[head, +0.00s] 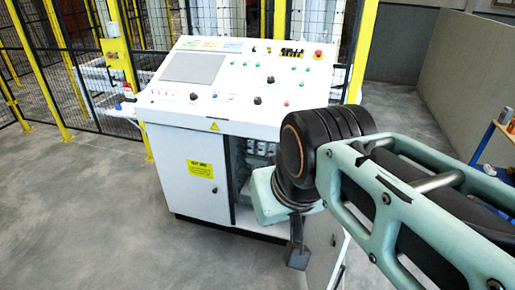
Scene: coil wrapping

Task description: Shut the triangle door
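The white control cabinet (183,178) stands in the middle of the head view. A yellow warning triangle (214,126) is on its front, below the sloped console. The left door with a yellow label (200,169) looks closed. The right side of the cabinet is open and shows components (262,149) inside. A pale door panel (325,249) stands swung out at the lower right, partly hidden by my arm. My gripper (297,258) hangs in front of the opening, near this panel. Its finger gap does not show, and I cannot tell whether it touches the panel.
The console (235,80) carries a screen, buttons and a red emergency stop. Yellow posts and black mesh fencing (90,60) stand behind and to the left. A grey wall (465,75) and a blue-edged table (493,135) are at the right. The floor at the front left is clear.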

